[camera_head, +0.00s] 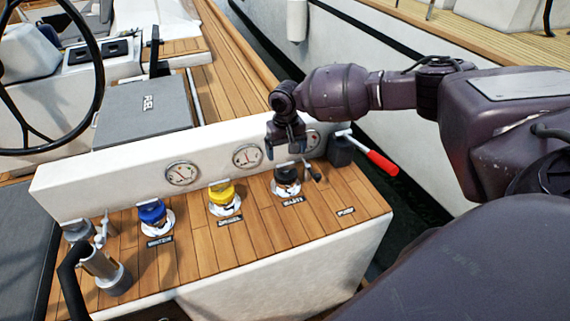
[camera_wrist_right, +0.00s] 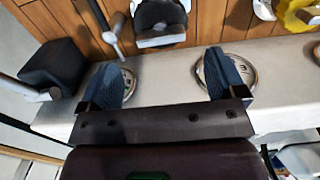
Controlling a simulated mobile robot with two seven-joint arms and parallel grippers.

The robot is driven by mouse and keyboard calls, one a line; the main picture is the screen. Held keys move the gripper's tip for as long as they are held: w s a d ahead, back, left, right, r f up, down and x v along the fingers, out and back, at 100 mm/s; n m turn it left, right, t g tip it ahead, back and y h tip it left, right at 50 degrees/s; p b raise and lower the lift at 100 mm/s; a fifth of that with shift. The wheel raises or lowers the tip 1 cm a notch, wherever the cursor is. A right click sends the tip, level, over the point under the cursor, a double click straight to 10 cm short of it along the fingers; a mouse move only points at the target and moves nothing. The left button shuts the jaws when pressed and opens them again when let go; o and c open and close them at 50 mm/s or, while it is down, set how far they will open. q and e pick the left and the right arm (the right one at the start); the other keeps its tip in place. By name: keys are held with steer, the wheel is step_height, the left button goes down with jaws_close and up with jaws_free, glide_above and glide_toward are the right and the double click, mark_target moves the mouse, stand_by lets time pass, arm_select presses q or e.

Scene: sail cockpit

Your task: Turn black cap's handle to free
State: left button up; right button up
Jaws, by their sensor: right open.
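The black cap (camera_head: 288,174) sits in a pale round fitting on the wooden top of the console, rightmost of three caps. In the right wrist view the black cap (camera_wrist_right: 160,14) shows at the top edge, partly cut off, with a pale metal piece on its near side. A short lever with a grey knob (camera_wrist_right: 109,38) stands beside it; I cannot tell whether it belongs to the cap. My right gripper (camera_head: 286,152) is open and empty, above and behind the cap, near the gauge panel. Its blue fingers (camera_wrist_right: 165,80) are apart from the cap. My left gripper is not in view.
A yellow cap (camera_head: 221,195) and a blue cap (camera_head: 152,212) stand to the left. Round gauges (camera_head: 247,156) line the white upright panel. A black box (camera_head: 341,150) with a red-handled lever (camera_head: 381,162) is at the right. A metal cylinder (camera_head: 103,268) stands at lower left.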

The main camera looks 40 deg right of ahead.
mark_target(286, 164)
step_height(286, 164, down, 4)
steer(key=shift+f+b, duration=0.15)
steer(key=shift+b, duration=0.2)
steer(key=shift+f, duration=0.75)
steer(key=c, duration=0.9)
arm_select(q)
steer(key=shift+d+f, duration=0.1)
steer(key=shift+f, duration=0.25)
